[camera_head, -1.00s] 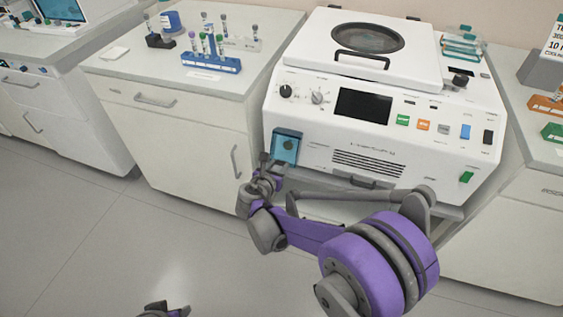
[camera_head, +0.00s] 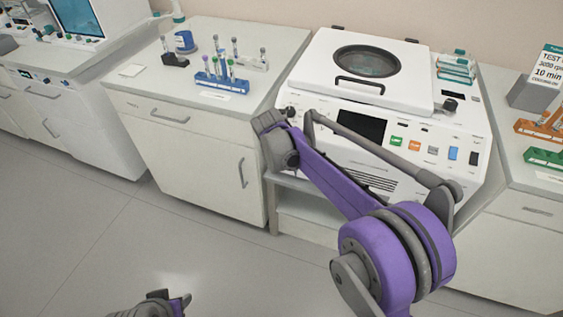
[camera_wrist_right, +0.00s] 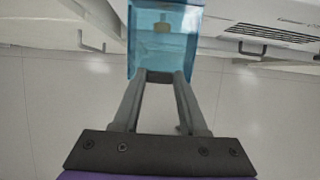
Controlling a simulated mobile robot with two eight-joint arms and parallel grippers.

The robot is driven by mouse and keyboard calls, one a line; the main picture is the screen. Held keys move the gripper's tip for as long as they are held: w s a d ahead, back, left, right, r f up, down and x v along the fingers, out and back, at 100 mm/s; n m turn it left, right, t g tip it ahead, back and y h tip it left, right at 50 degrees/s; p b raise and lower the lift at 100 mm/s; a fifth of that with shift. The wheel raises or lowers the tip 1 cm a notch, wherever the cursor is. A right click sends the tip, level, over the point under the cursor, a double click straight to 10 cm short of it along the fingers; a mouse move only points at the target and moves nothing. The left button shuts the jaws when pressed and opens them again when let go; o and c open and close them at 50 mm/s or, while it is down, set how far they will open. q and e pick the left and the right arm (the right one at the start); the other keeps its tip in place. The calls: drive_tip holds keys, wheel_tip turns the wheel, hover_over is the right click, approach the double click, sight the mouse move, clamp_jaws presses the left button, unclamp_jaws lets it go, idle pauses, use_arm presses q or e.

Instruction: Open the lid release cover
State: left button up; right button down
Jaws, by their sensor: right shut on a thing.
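The lid release cover (camera_wrist_right: 163,52) is a see-through blue flap at the top middle of the right wrist view. My right gripper (camera_wrist_right: 163,76) is shut on the cover's near edge. I cannot tell how far the cover is swung up. In the head view my right arm hides the cover on the front of the white centrifuge (camera_head: 385,92). My left gripper (camera_head: 180,303) is partly in view at the bottom left edge, low and away from the centrifuge; its jaw state is unclear.
The centrifuge's round-windowed lid (camera_head: 350,80) is down. Left of it is a counter (camera_head: 160,90) with a blue tube rack (camera_head: 220,84). On the right, a counter holds orange (camera_head: 540,128) and green racks (camera_head: 544,158). The floor in front is clear.

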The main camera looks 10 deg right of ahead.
drive_tip(key=shift+w+d+r+p, duration=0.25)
drive_tip(key=shift+w+r, duration=0.1)
drive_tip(key=shift+r, duration=0.25)
drive_tip(key=shift+w+d+r+p, duration=0.25)
drive_tip(key=shift+w+r, duration=0.1)
drive_tip(key=shift+r, duration=0.2)
drive_tip(key=c, duration=0.7)
unclamp_jaws()
drive_tip(key=shift+c, duration=0.2)
drive_tip(key=o, duration=0.3)
drive_tip(key=shift+w+f, duration=0.1)
drive_tip(key=v, duration=1.1)
drive_tip(key=shift+p, duration=0.4)
drive_tip(key=shift+f, duration=0.1)
